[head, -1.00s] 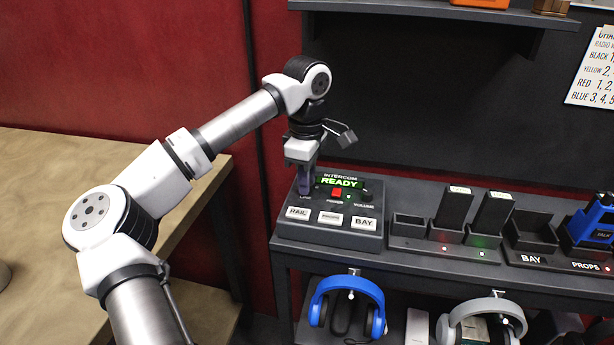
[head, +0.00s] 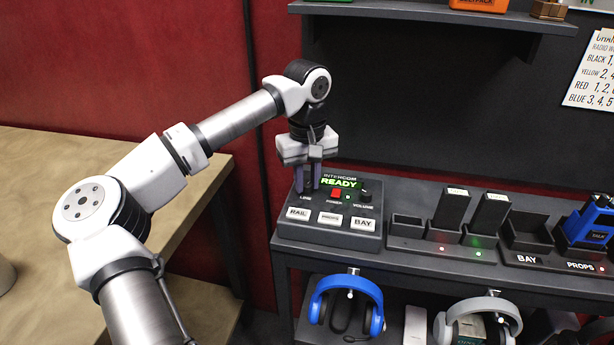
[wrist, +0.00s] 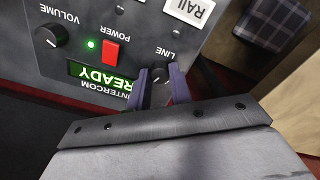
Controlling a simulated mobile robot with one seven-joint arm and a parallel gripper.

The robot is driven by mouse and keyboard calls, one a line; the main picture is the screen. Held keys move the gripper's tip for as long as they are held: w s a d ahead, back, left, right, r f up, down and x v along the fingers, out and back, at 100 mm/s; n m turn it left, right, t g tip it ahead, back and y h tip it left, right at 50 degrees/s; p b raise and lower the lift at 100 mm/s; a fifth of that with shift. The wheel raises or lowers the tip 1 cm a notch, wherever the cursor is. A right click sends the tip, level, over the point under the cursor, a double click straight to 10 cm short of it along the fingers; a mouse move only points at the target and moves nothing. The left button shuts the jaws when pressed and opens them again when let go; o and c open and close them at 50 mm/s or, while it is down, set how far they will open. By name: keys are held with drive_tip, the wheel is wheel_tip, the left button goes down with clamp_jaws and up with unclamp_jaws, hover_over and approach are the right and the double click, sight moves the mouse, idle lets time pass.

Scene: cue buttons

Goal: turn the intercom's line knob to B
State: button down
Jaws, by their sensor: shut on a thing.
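The intercom (head: 328,234) is a dark box on the shelf, with a green READY display (head: 339,183), a red power switch (head: 336,192) and a volume knob (head: 365,197). My gripper (head: 308,190) points down at the left of the intercom. Its two purple fingers (wrist: 160,82) stand on either side of the line knob and are shut on it. The fingers partly hide the knob, and I cannot read its setting.
White buttons marked RAIL (head: 298,213) and BAY (head: 363,224) sit on the intercom's front, close to the gripper. Chargers with radios (head: 452,208) stand to the right. Blue headphones (head: 346,284) hang below. An upper shelf (head: 430,12) overhangs.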

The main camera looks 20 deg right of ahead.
sight(307, 184)
drive_tip(key=shift+m, duration=0.6)
drive_tip(key=c, duration=1.3)
unclamp_jaws()
drive_tip(key=shift+o, duration=0.2)
drive_tip(key=shift+r, duration=0.1)
wheel_tip(307, 184, up, 14)
drive_tip(key=shift+b, duration=0.35)
drive_tip(key=shift+f, duration=0.2)
